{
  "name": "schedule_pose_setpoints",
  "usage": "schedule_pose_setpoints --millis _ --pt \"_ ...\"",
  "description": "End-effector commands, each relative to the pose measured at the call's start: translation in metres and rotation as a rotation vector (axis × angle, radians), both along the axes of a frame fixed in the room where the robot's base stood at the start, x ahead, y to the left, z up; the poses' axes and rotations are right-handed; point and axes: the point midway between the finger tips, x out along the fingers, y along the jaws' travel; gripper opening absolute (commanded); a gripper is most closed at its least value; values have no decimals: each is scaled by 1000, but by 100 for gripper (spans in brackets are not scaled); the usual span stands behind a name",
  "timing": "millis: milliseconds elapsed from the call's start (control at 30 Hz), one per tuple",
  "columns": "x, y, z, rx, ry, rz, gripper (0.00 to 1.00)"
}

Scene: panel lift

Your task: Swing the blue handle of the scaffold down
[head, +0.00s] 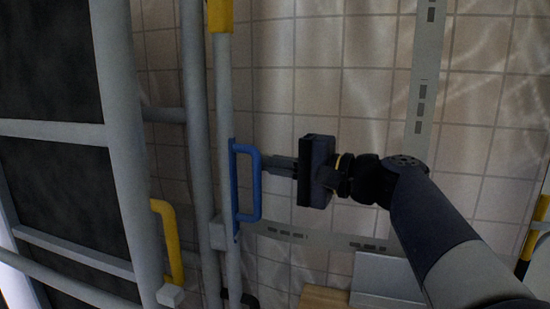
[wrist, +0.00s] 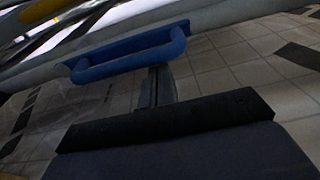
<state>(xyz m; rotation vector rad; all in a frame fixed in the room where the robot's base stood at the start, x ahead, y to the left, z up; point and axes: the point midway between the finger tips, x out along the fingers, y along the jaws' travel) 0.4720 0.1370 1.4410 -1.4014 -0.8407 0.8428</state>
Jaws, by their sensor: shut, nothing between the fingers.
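The blue handle (head: 257,184) is a D-shaped grip on a vertical grey pole of the scaffold (head: 225,110) in the head view. It stands upright along the pole with its grip bar toward the right. My gripper (head: 268,165) is shut, with its fingers pointing left at the upper part of the handle. The fingertips overlap the handle's outline; I cannot tell whether they touch it. In the wrist view the blue handle (wrist: 125,54) lies just beyond the closed fingers (wrist: 155,88), with nothing seen gripped between them.
A yellow handle (head: 168,240) is on another scaffold post at the lower left. A yellow sleeve (head: 220,15) sits high on the pole. A wooden block (head: 323,297) and a grey box (head: 385,278) are low, below my arm. The tiled surface behind is open.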

Motion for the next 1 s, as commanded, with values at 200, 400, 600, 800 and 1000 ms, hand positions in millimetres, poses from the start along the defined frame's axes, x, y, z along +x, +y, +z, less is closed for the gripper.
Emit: schedule_pose_setpoints --millis 200,400,600,800,1000 --pt "-1 0 0 0 -1 0 0" --pt "-2 0 0 -1 -5 0 0" --pt "-7 2 -2 -14 -40 0 0" --pt "-13 4 -2 -29 -85 1 0" --pt "-27 10 -6 -65 -182 2 0"
